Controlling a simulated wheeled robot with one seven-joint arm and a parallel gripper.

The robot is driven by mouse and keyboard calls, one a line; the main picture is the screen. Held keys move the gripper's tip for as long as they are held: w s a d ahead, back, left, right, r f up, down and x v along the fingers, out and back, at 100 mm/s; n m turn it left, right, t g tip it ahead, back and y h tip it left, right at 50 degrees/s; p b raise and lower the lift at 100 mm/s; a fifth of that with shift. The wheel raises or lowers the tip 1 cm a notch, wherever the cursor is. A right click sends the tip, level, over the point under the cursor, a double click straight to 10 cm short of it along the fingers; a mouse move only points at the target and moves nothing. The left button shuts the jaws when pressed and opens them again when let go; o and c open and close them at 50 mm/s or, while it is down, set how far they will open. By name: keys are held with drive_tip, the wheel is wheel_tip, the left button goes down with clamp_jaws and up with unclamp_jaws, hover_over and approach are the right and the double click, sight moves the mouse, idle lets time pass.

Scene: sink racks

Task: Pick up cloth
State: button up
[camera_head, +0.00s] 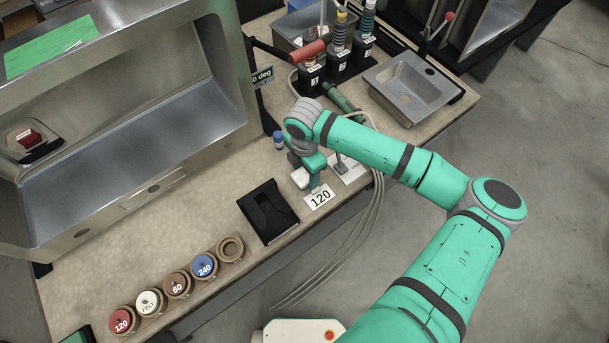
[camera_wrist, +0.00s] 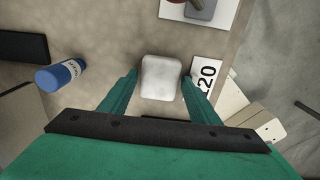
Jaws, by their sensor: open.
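The cloth looks like a small white folded pad with rounded corners (camera_wrist: 160,77). In the wrist view it lies on the beige worktop between my two fingers, with a gap on each side. In the head view a white patch that looks like the cloth (camera_head: 300,178) shows just left of my fingers, partly hidden by them. My gripper (camera_head: 309,184) points down over the worktop. It is open and empty, and its teal fingers also show in the wrist view (camera_wrist: 160,82). I cannot tell how far the fingertips are above the worktop.
A blue-capped bottle (camera_wrist: 62,75) stands left of the cloth. A "120" card (camera_head: 320,198) lies close to my gripper on the right. A black stand (camera_head: 267,211), numbered discs (camera_head: 178,284) and a metal cabinet (camera_head: 130,160) are left. A small sink (camera_head: 410,87) is at upper right.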

drive_tip(key=shift+w, duration=0.1)
drive_tip(key=c, duration=0.8)
drive_tip(key=shift+r, duration=0.15)
drive_tip(key=shift+r, duration=0.65)
drive_tip(key=s+d+r, duration=0.3)
drive_tip(key=s+r, duration=0.8)
drive_tip(key=s, duration=0.2)
drive_tip(key=shift+s+d+r, duration=0.3)
drive_tip(key=shift+s+d, duration=0.05)
drive_tip(key=shift+d, duration=0.05)
